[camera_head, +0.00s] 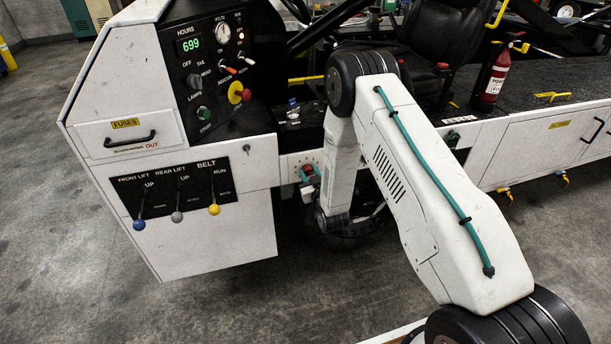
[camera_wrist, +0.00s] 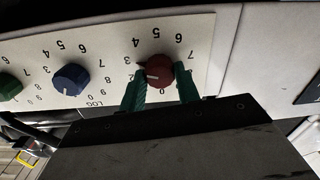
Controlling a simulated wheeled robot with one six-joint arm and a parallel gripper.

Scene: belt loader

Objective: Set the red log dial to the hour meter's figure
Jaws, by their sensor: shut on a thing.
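The hour meter (camera_head: 190,44) on the black panel shows 699 in green digits. The red log dial (camera_wrist: 155,70) sits in a white plate, upside down in the wrist view, among printed figures. My gripper (camera_wrist: 160,78) is shut on the red dial, with one teal finger on each side. In the head view the gripper (camera_head: 311,174) is at the plate, mostly hidden behind my arm.
A blue dial (camera_wrist: 70,79) and a green dial (camera_wrist: 10,87) stand on the same plate, apart from the fingers. The lever panel (camera_head: 174,191) is left of my gripper. A red fire extinguisher (camera_head: 493,82) stands at the right.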

